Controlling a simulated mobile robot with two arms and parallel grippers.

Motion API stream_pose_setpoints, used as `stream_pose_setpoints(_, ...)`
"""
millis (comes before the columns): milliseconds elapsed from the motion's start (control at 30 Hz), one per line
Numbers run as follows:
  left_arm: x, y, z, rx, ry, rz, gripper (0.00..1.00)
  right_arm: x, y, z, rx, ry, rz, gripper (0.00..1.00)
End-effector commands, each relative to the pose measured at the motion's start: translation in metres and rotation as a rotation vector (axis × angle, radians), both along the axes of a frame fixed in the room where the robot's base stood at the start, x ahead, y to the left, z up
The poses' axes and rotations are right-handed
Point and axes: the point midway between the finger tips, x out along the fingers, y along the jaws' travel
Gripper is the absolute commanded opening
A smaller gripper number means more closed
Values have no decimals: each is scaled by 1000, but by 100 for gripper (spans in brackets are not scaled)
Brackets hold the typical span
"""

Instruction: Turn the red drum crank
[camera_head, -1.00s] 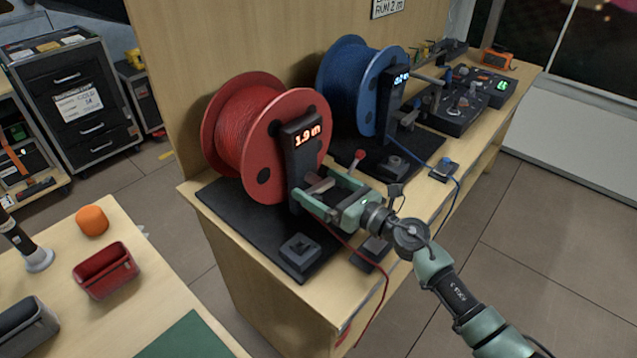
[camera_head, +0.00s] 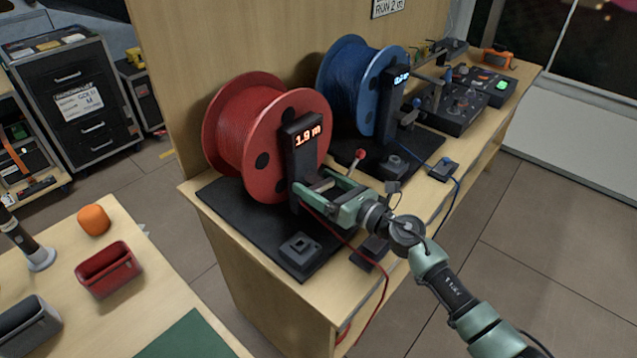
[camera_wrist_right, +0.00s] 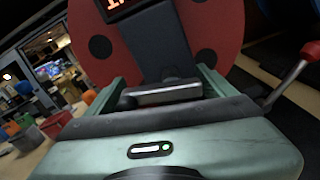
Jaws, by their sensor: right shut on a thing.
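The red drum (camera_head: 232,138), wound with red cable, stands on a black base on the bench. Its dark post carries a display (camera_head: 307,136) reading 1.9 m. The crank is at the front of the post, with a red knob (camera_head: 360,154) on a metal rod; the knob also shows in the right wrist view (camera_wrist_right: 311,51). My right gripper (camera_head: 312,190) is shut on the crank close to the post, with a grey bar (camera_wrist_right: 168,95) between its fingers. The knob stands beside the fingers. The gripper hides part of the crank. My left gripper is out of view.
A blue drum (camera_head: 352,92) on its own stand and a control box (camera_head: 455,106) stand further along the bench. A red cable hangs over the bench's front edge. A table at lower left holds a red bin (camera_head: 108,270) and an orange object (camera_head: 94,220).

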Motion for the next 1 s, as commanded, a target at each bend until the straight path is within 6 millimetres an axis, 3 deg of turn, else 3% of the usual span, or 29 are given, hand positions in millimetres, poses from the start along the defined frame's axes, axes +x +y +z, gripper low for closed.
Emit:
stream_pose_setpoints(600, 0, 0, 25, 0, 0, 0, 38, 4, -4, 5, 300, 301, -1, 44)
stream_pose_setpoints(1000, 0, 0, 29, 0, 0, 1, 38, 5, -5, 5, 375, 376, -1, 44)
